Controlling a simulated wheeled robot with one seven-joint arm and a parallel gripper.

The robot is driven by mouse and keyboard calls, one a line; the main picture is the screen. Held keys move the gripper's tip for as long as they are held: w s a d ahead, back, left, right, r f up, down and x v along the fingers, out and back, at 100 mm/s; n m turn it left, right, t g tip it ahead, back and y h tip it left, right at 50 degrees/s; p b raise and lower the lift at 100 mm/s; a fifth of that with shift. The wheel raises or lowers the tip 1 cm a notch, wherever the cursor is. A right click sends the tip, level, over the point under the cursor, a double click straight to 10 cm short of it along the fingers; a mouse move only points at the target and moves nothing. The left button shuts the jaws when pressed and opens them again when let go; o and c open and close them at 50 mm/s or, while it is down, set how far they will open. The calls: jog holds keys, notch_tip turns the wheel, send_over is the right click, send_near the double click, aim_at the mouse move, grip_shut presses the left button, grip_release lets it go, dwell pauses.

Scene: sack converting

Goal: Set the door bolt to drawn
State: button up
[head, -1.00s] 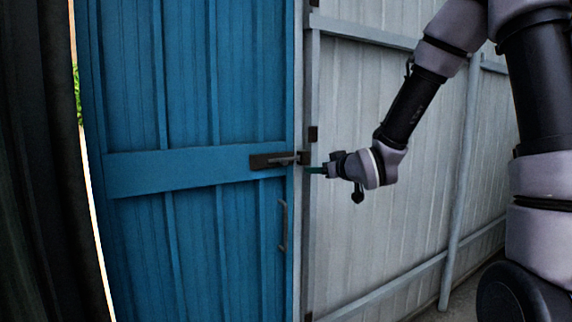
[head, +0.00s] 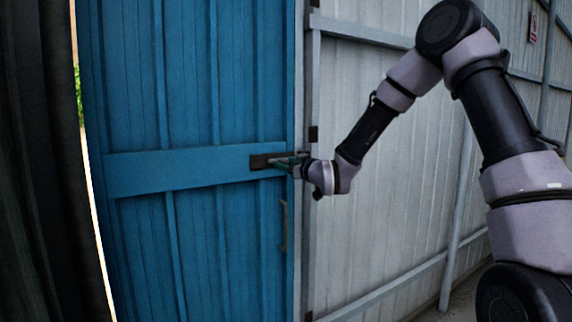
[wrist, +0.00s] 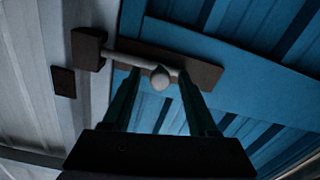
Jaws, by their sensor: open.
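The blue door (head: 190,240) carries a dark bolt plate (head: 257,161) at the right end of its cross rail. In the wrist view, the pale bolt rod (wrist: 125,59) runs from the plate (wrist: 207,73) across to the dark keeper (wrist: 87,48) on the grey post, and its end meets the keeper. A round knob (wrist: 160,79) sticks out from the rod. My gripper (head: 283,162) is at the bolt. In the wrist view its two fingers (wrist: 158,90) are apart, one on each side of the knob, with gaps visible. Contact with the knob cannot be seen.
A door handle (head: 284,226) hangs below the bolt. The pale corrugated wall (head: 390,210) with rails stands to the right of the door. A dark panel (head: 40,180) stands at the far left. A small dark block (wrist: 63,82) sits beside the post.

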jog(key=shift+w+a, duration=0.2)
jog(key=shift+w, duration=0.05)
grip_shut()
dwell(1.4)
